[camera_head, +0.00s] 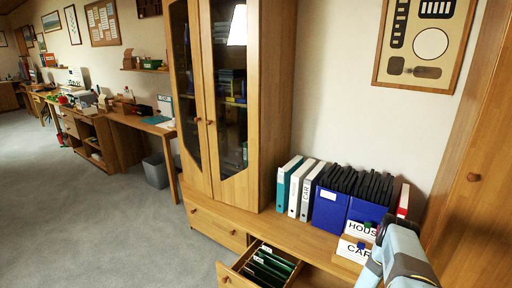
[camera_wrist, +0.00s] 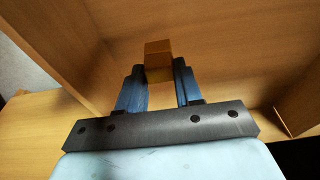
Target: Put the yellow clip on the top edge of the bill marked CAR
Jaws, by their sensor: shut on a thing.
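In the head view a white card marked CAR (camera_head: 353,252) stands at the right end of the low cabinet top, in front of a card marked HOUSE, partly cut off (camera_head: 358,228). Small dark blue or green things sit at the cards' top edges. My arm covers their right side. My fingers and the clip cannot be made out in the head view.
Behind the cards stand blue file boxes (camera_head: 328,208) and several binders, one white and marked CAR (camera_head: 305,190). An open drawer (camera_head: 262,265) with hanging files juts out below. A tall wooden cupboard (camera_head: 478,175) is close on the right. Wooden panels surround my gripper in the wrist view.

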